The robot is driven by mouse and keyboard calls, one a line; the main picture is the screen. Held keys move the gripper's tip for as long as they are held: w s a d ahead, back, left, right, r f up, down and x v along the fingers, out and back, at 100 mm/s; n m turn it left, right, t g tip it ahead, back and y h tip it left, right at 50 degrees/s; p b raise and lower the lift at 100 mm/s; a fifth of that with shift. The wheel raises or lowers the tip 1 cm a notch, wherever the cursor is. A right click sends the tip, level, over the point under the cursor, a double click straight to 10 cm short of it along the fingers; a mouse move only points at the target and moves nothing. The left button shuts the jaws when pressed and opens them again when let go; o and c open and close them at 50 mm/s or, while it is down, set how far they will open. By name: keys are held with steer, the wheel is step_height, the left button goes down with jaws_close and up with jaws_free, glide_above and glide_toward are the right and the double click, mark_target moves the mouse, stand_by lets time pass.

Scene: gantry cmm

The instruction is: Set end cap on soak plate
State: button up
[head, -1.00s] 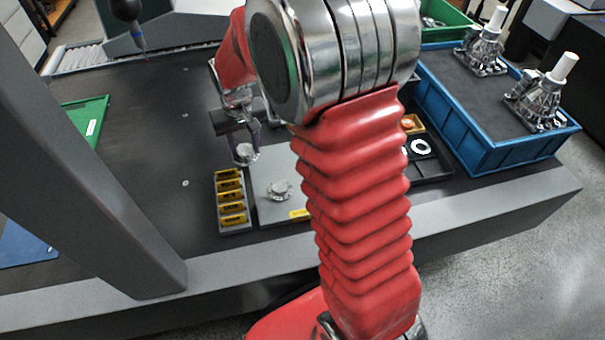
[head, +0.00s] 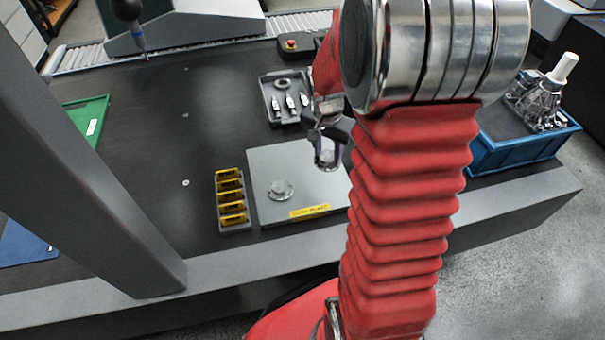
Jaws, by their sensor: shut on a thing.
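The soak plate (head: 325,195) is a flat grey square with a yellow label on its front edge, lying on the dark table. A round silvery metal part (head: 280,190) sits on its left half. My gripper (head: 326,160) is over the back right part of the plate, pointing down. It is shut on a small pale metallic piece, which I take to be the end cap (head: 326,157). The fingers hide much of this piece. I cannot tell its exact height over the plate. My red arm covers the plate's right side.
A rack of yellow blocks (head: 231,200) stands just left of the plate. A grey tray with small tools (head: 287,100) lies behind it. A blue crate (head: 520,150) holding a metal housing is at right. A probe (head: 130,15) hangs at upper left.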

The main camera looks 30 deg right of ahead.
steer(key=shift+f, duration=3.1)
steer(key=shift+f, duration=1.9)
steer(key=o, duration=1.2)
